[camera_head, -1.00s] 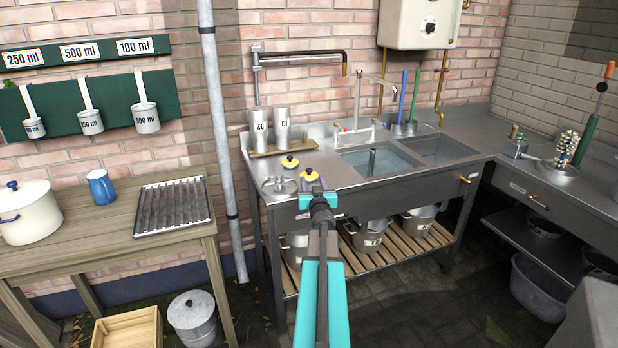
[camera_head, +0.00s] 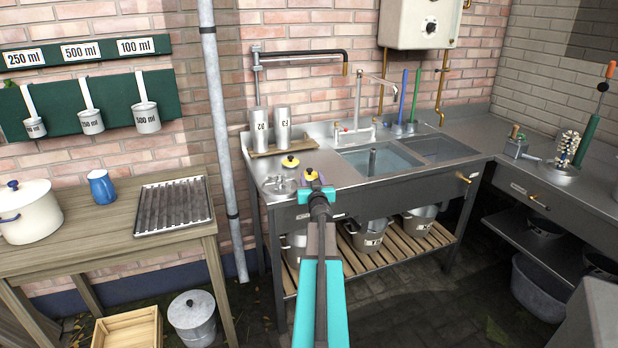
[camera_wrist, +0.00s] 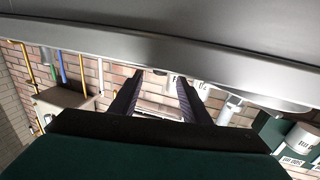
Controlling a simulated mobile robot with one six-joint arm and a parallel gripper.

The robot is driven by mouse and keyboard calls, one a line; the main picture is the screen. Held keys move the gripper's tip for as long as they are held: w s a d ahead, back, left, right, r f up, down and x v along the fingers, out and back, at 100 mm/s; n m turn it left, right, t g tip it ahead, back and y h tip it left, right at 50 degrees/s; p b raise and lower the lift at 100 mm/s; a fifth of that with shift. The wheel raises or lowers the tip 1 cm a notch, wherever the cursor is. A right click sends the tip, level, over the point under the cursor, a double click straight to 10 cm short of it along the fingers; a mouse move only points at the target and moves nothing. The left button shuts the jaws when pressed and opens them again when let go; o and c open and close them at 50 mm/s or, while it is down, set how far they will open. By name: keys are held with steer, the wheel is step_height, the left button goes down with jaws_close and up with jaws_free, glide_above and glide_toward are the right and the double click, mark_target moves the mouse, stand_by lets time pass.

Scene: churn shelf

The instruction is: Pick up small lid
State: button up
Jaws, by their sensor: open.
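Two small yellow lids with dark rims lie on the left end of the steel sink counter (camera_head: 345,178) in the head view. The rear lid (camera_head: 290,161) is near the wooden canister board; the front lid (camera_head: 309,173) is just beyond my gripper. I cannot tell which one the task means. My gripper (camera_wrist: 162,78) shows in the wrist view with its two dark fingers apart and nothing between them. In the head view my gripper (camera_head: 316,186) is small and partly hidden by my arm. Its exact gap to the front lid cannot be judged. No lid is clearly seen in the wrist view.
A round metal piece (camera_head: 279,185) lies left of my gripper. Two tall canisters (camera_head: 282,127) stand on a wooden board (camera_head: 262,150) behind the lids. The sink basin (camera_head: 378,161) opens to the right. A wooden table (camera_head: 120,228) stands at the left.

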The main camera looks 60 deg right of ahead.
mark_target(310, 171)
steer(key=shift+x, duration=1.75)
steer(key=shift+a, duration=0.1)
jaws_close()
